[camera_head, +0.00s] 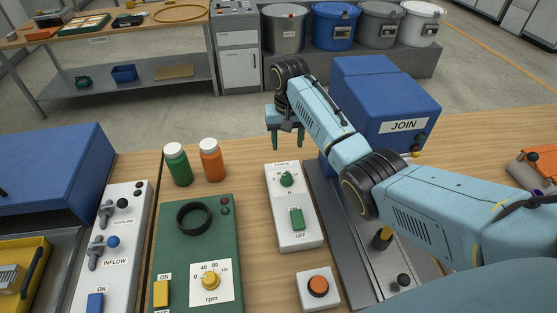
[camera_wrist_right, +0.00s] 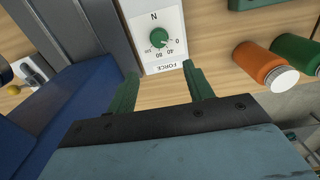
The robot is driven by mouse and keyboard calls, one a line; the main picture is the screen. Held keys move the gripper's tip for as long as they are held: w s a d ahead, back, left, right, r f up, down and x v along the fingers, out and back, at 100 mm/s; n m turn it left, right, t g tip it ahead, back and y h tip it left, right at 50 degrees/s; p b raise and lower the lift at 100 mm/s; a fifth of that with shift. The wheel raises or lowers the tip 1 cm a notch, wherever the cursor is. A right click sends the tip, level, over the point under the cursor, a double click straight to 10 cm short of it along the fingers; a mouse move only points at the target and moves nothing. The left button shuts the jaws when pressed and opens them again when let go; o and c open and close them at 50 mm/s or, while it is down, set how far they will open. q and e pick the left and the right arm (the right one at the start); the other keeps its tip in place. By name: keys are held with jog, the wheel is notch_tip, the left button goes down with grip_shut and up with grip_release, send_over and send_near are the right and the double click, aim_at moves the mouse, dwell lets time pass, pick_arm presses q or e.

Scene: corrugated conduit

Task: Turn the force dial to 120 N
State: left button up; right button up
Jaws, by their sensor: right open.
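The force dial (camera_head: 287,179) is a small green knob near the far end of a white panel (camera_head: 283,236). In the wrist view the dial (camera_wrist_right: 160,37) shows with its scale of 0, 40, 80 and 120. Its pale pointer mark seems turned toward the low end; the exact reading is too small to tell. My right gripper (camera_head: 288,147) is open and empty, its green fingers pointing down just beyond the panel's far end. In the wrist view the fingertips (camera_wrist_right: 160,69) straddle the panel's FORCE label end, apart from the dial. My left gripper is out of view.
A green switch (camera_head: 297,218) marked OFF is on the same panel. The blue JOIN machine (camera_head: 385,105) stands right, partly behind my right arm. Orange (camera_head: 211,160) and green (camera_head: 177,165) bottles and a green rpm box (camera_head: 194,226) stand left. An orange button (camera_head: 318,287) is nearer.

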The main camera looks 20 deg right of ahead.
send_over(287, 176)
notch_tip(287, 176, down, 5)
jog(key=shift+s+r, duration=0.1)
jog(key=shift+s, duration=0.05)
notch_tip(287, 176, down, 4)
jog(key=shift+r+b, duration=0.1)
jog(key=shift+b, duration=0.45)
notch_tip(287, 176, down, 4)
jog(key=shift+r+b, duration=0.2)
jog(key=shift+b, duration=0.3)
jog(key=shift+f, duration=0.4)
jog(key=c, duration=1)
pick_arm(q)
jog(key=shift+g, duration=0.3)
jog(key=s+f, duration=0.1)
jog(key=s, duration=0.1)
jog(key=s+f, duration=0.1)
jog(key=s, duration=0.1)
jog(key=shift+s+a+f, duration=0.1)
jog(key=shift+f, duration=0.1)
